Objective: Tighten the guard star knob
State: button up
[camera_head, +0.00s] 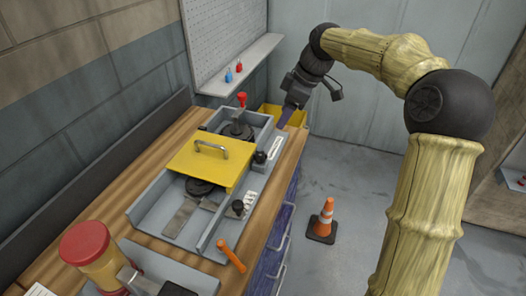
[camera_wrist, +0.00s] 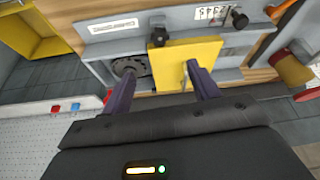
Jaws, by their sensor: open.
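A yellow guard plate (camera_head: 208,160) with a metal handle (camera_head: 212,147) lies across the grey runout trough. A black knob (camera_head: 260,157) stands beside the guard's right edge; it also shows at the guard's corner in the wrist view (camera_wrist: 158,37). A second black knob (camera_head: 238,206) stands nearer, by a numbered plate. Which one is the star knob I cannot tell; their lobes are too small to make out. My gripper (camera_head: 284,117) is open and empty beyond the far end of the trough, apart from both knobs. In the wrist view its purple fingers (camera_wrist: 160,87) overlap the guard in the picture.
A red-topped lever (camera_head: 241,100) rises at the trough's far end. A yellow bin (camera_head: 284,115) stands behind my gripper. An orange handle (camera_head: 232,256) and a red-capped jar (camera_head: 92,255) are near. A pegboard shelf (camera_head: 240,68) overhangs the back. A cone (camera_head: 325,218) stands on open floor.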

aim_at(260, 155)
jog(key=x, duration=1.6)
jog(key=shift+a, duration=0.2)
jog(key=c, duration=1)
jog(key=shift+o, duration=0.2)
jog(key=shift+m+b, duration=0.3)
jog(key=shift+s+a+m+t+h+b, duration=0.1)
jog(key=shift+m+t+h+b, duration=0.3)
jog(key=shift+m, duration=0.95)
jog(key=shift+m+t+b, duration=0.15)
jog(key=shift+m+t, duration=0.55)
jog(key=shift+m, duration=0.65)
